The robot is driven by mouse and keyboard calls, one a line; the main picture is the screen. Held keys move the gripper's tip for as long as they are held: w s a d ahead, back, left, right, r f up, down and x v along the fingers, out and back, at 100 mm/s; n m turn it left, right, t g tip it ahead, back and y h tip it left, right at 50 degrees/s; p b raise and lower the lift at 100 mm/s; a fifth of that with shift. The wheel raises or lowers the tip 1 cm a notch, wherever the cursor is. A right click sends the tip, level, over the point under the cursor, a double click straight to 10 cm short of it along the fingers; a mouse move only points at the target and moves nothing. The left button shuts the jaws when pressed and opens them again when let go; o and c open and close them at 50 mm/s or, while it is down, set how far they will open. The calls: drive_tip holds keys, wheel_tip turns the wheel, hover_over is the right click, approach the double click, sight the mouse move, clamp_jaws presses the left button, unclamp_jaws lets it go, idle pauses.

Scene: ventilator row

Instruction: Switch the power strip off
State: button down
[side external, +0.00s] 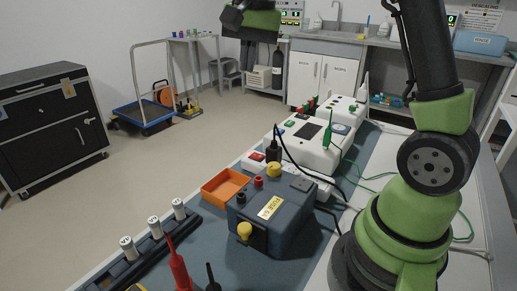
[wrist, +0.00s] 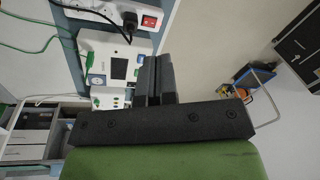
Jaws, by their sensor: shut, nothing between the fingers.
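The white power strip (wrist: 95,8) runs along the top of the wrist view, with a red rocker switch (wrist: 149,21) at its end and a black plug (wrist: 130,22) beside the switch. In the side external view the strip (side external: 318,184) lies behind the dark blue box, partly hidden by it; its red switch (side external: 256,157) shows at the far-left end. I cannot tell which way the rocker is tilted. My gripper (wrist: 154,62) is shut and empty, raised above the bench and apart from the switch.
White ventilator units (side external: 305,143) stand in a row beyond the strip. A dark blue box (side external: 270,215) with knobs, an orange tray (side external: 225,187) and a rack of white cylinders (side external: 152,240) stand nearer. Black and green cables cross the bench.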

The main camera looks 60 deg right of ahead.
sight(260, 156)
drive_tip(key=w+d+f+m+g, duration=0.3)
drive_tip(key=w+d+f+m, duration=0.2)
drive_tip(key=d+f, duration=0.3)
wheel_tip(260, 156, down, 4)
drive_tip(key=shift+d+r+m, duration=0.2)
drive_tip(key=shift+d+m, duration=0.1)
drive_tip(key=f, duration=0.4)
drive_tip(key=s+f, duration=0.1)
drive_tip(key=f, duration=0.9)
drive_tip(key=shift+s, duration=0.3)
